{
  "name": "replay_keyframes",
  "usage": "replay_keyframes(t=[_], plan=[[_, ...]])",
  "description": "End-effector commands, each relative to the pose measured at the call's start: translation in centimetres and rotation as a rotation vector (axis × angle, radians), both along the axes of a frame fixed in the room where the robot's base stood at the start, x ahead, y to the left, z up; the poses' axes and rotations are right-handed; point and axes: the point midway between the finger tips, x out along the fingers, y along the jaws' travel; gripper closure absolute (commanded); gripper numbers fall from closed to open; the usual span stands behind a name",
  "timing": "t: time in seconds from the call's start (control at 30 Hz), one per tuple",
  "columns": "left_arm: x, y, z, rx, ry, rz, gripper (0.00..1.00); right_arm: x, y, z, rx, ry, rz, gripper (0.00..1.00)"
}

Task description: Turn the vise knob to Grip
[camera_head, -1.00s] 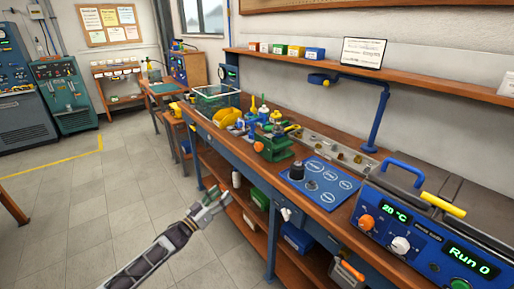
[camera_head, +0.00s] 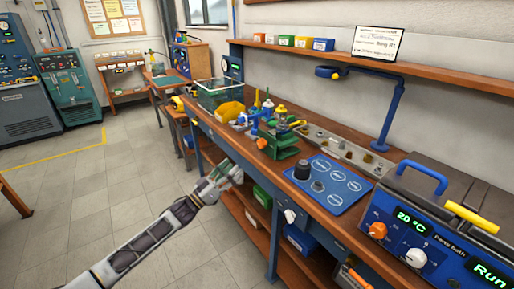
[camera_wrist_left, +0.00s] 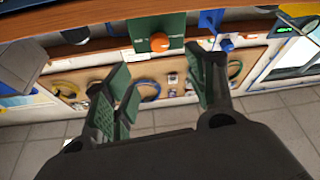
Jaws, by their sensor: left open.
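The vise (camera_head: 284,144) is green and sits at the front edge of the wooden workbench. Its round orange knob (camera_head: 262,143) faces the front of the bench. In the left wrist view the orange knob (camera_wrist_left: 160,42) stands out from a green plate (camera_wrist_left: 156,27), beyond my fingertips and between their lines. My left gripper (camera_head: 228,173) is in front of the bench, lower than the knob and apart from it. In the left wrist view my left gripper (camera_wrist_left: 165,85) is open with nothing between its green pads. The knob's markings are too small to read. My right gripper is not in view.
A blue mat (camera_head: 328,188) with a dark cylinder lies right of the vise. A blue bath unit (camera_head: 440,225) stands farther right. The floor (camera_head: 105,215) before the bench is clear.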

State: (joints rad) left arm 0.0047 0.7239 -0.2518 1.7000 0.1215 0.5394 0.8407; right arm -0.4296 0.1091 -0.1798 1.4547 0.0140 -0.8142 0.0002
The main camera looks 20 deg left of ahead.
Motion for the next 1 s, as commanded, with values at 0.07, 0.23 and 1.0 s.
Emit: replay_keyframes(t=[0.07,0.23,1.0], plan=[[0.3,-0.2,0.1,-0.001,-0.001,0.0,0.44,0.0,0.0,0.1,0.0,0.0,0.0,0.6],[1.0,-0.7,0.5,-0.002,-0.001,-0.001,0.44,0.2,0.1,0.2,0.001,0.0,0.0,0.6],[5.8,-3.8,2.8,-0.001,-0.001,0.0,0.44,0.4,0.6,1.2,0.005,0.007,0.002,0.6]])
